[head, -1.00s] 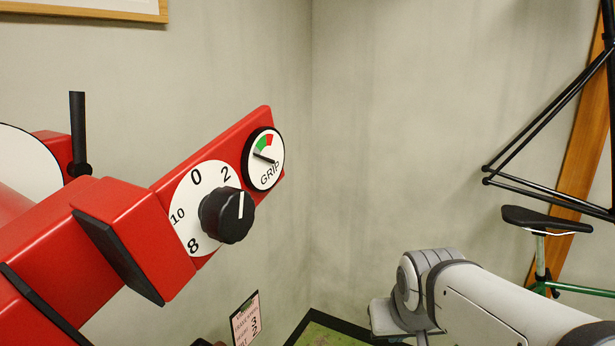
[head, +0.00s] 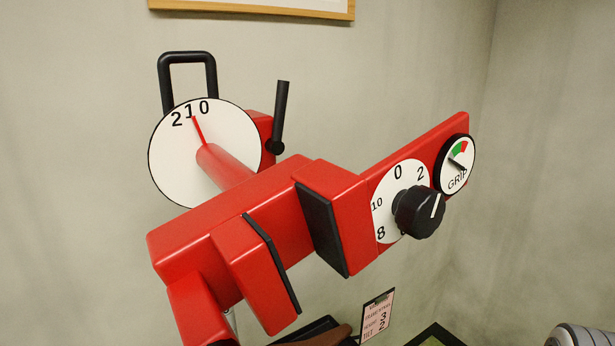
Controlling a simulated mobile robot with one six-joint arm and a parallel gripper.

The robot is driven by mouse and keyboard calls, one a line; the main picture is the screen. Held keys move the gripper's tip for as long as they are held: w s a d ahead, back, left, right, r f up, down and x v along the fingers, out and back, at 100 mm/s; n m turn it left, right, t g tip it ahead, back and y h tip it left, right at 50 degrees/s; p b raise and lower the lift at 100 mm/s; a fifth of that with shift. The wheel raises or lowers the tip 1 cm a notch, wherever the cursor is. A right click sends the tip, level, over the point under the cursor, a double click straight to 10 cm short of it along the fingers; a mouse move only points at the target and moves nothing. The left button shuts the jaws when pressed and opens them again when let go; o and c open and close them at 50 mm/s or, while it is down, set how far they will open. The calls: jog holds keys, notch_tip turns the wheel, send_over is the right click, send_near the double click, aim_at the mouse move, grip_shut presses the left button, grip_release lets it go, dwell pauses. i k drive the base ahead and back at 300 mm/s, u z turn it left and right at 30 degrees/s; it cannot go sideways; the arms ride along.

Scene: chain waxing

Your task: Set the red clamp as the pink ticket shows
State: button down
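The red clamp (head: 230,235) fills the middle of the head view. Its two black-padded jaws stand apart with nothing between them. A black knob (head: 420,212) sits on a white numbered dial (head: 382,218); its white line points up and slightly right, past the 2. A round GRIP gauge (head: 455,165) has green and red zones at its top; its dark needle is outside them. On a white disc (head: 175,160) marked 2, 1, 0, the red pointer is close to the 1. The pink ticket (head: 377,318) shows a 3 above a 2; its small words are hard to read. My gripper is out of view.
A black lever (head: 280,115) stands up beside the disc, and a black loop handle (head: 188,62) rises behind it. A dark tray (head: 318,328) and a green-surfaced, black-edged thing (head: 437,338) lie low in view. The wall at right is clear.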

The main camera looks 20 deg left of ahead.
aim_at(306, 206)
jog(key=u, duration=1.4)
jog(key=k, duration=1)
jog(key=z, duration=0.55)
jog(key=i, duration=0.5)
